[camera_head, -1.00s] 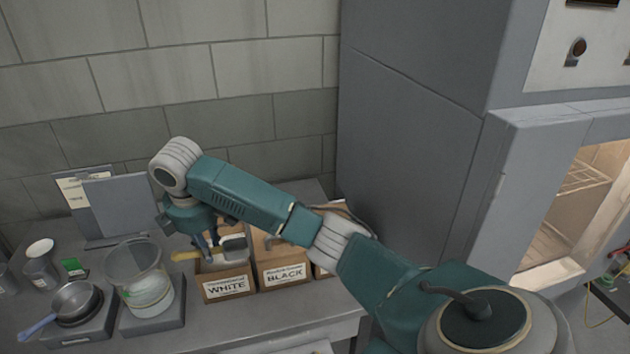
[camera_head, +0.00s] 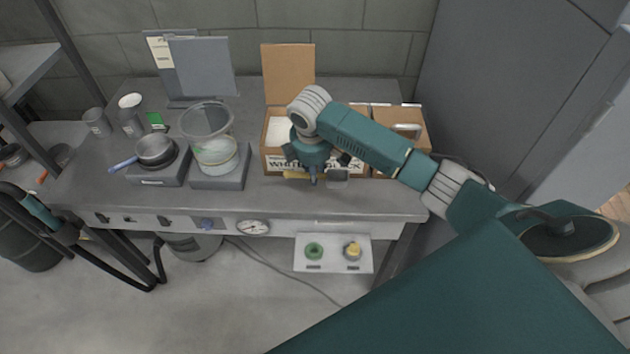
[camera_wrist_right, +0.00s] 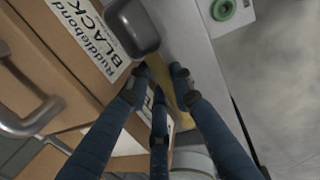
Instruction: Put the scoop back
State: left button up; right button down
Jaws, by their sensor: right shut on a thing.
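My right gripper (camera_head: 313,178) is shut on a scoop and holds it level by the front of the cardboard boxes. The scoop's grey metal head (camera_head: 338,178) points right and its yellow handle (camera_head: 292,175) points left. In the right wrist view the fingers (camera_wrist_right: 163,85) close around the yellow handle (camera_wrist_right: 182,92), with the grey head (camera_wrist_right: 132,28) beyond. The box labelled WHITE (camera_head: 268,163) is open, with white material inside and its flap (camera_head: 288,72) raised. The BLACK box (camera_wrist_right: 88,42) is beside it, partly hidden by my arm. My left gripper is not in view.
Left of the boxes stand a clear bucket (camera_head: 207,122) on a scale (camera_head: 220,180) and a pan (camera_head: 155,149). The bench front edge is clear.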

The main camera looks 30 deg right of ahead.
jog(key=shift+f, duration=0.8)
notch_tip(320, 180, down, 4)
jog(key=shift+r+p, duration=0.25)
jog(key=shift+p, duration=0.05)
jog(key=shift+f, duration=0.35)
jog(key=shift+f, duration=0.1)
jog(key=c, duration=1.5)
grip_release()
jog(key=r, duration=0.4)
jog(key=s+a+r+b, duration=0.1)
jog(key=r, duration=0.3)
jog(key=s+r, duration=0.1)
jog(key=r, duration=0.3)
jog(key=shift+a, duration=0.3)
